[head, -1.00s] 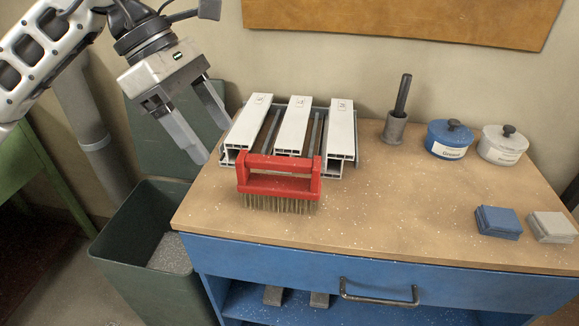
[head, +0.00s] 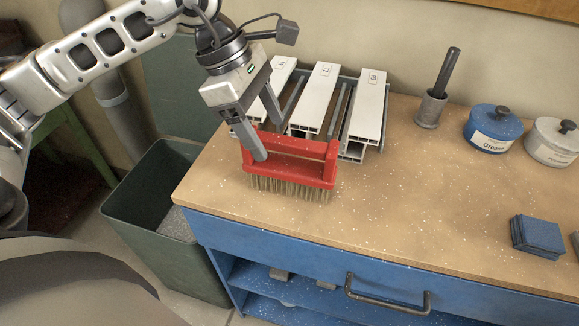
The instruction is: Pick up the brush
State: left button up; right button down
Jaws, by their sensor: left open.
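The brush (head: 292,172) has a red body with a raised handle bar and pale bristles pointing down. It stands on the tan bench top in front of the white profiles. My left gripper (head: 268,140) is open and comes down at the left end of the brush. One finger shows in front of the brush's left part and the other is behind it, near the profiles. I cannot tell whether either finger touches the brush. My right gripper is not in view.
White profiles (head: 316,95) lie in a clamp rack right behind the brush. A metal cup with a dark rod (head: 431,108), a blue grease pot (head: 492,130), a white pot (head: 551,144) and blue pads (head: 537,236) stand to the right. A green bin (head: 150,205) is at left. The bench front is clear.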

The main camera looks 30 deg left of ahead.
aim_at(275, 151)
pick_arm(q)
jog(key=x, duration=0.5)
jog(key=shift+a+f+p, duration=0.15)
jog(key=shift+f+p, duration=0.1)
jog(key=shift+p, duration=0.15)
jog(key=c, duration=1.1)
